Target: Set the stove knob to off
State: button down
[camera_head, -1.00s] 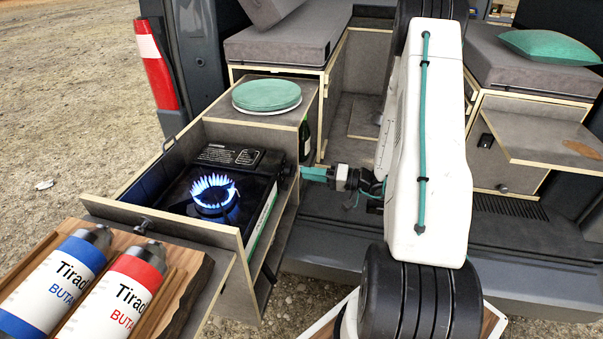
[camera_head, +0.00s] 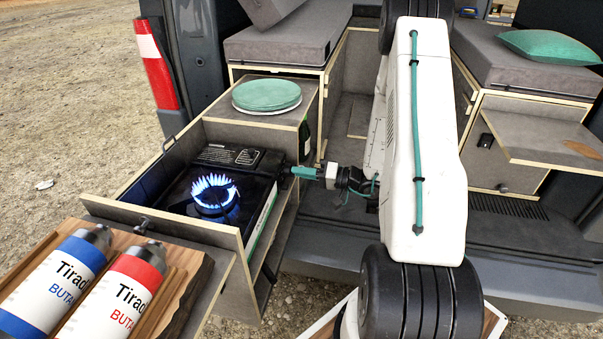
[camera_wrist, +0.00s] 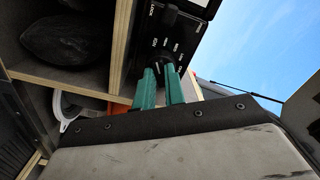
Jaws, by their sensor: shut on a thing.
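The black stove (camera_head: 228,180) sits in the pulled-out drawer, and its burner (camera_head: 214,196) shows a blue flame. My gripper (camera_head: 296,171) reaches the stove's right side from the right. In the wrist view, the two green fingers of my gripper (camera_wrist: 161,75) are shut on the dark stove knob (camera_wrist: 164,62), one finger on each side. The knob is mostly hidden between the fingers. White markings surround it on the black stove panel (camera_wrist: 176,38), but they are too small to read surely. In the head view the knob is hidden.
The wooden drawer (camera_head: 190,223) walls surround the stove. Blue and red butane canisters (camera_head: 68,275) lie on a wooden board at the front left. A dark rounded object (camera_wrist: 60,38) lies on a shelf in the wrist view.

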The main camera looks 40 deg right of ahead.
jog(key=m, duration=2.4)
dwell(0.8)
jog(key=c, duration=1.5)
grip_release()
jog(key=shift+o, duration=0.2)
jog(key=v, duration=0.8)
